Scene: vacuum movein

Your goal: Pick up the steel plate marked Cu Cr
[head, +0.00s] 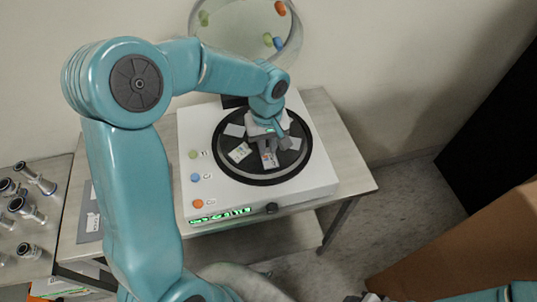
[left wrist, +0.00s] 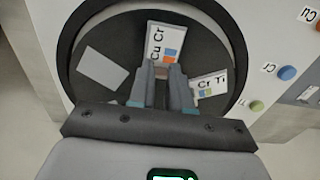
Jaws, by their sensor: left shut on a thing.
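The steel plate marked Cu Cr (left wrist: 163,42) is a pale plate with an orange and a blue square. It also shows in the head view (head: 269,160), on the black round chamber of the white machine. My left gripper (left wrist: 164,70) reaches down over the chamber and is shut on the near end of this plate. The fingers hide that end. In the head view the left gripper (head: 268,142) comes from above. I cannot tell whether the plate is lifted off the chamber floor. My right gripper is not clearly visible.
A plate marked Cr Ti (left wrist: 210,86) lies close beside the fingers. A blank plate (left wrist: 102,67) lies on the other side. The chamber's dark rim (head: 216,158) surrounds them. The round lid (head: 232,30) stands raised behind. Metal fittings (head: 28,207) lie on the left table.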

